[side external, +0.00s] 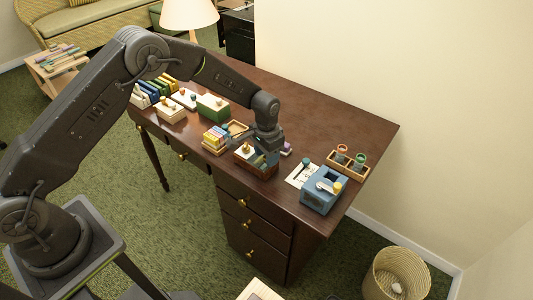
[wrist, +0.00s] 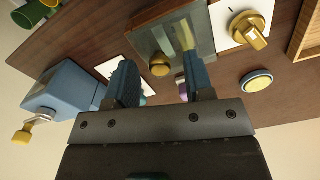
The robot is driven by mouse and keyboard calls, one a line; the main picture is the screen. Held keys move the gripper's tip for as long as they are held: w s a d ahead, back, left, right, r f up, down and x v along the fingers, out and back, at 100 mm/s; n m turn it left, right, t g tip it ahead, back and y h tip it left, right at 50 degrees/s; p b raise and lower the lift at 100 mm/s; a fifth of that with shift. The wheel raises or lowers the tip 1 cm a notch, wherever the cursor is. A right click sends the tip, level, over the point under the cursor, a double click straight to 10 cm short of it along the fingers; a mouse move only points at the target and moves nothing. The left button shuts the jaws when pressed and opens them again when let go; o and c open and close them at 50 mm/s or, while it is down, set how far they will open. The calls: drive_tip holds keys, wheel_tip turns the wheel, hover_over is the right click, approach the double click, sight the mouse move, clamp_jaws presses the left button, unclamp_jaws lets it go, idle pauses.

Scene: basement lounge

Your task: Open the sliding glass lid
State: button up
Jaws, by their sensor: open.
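A dark wooden box (side external: 262,172) with a glass lid stands near the front edge of the desk in the side external view. In the wrist view, the greenish glass lid (wrist: 150,42) shows a small brass knob (wrist: 160,66) near its edge, with blurred shapes under the glass. A white plate with a larger brass knob (wrist: 249,30) is beside the glass. My gripper (wrist: 159,61) is open, its two blue-grey fingers apart with the small knob appearing between them. In the side external view, my gripper (side external: 267,148) is over the box and hides part of it; contact cannot be told.
The back right desktop is clear.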

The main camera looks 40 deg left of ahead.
clamp_jaws()
idle(0.4)
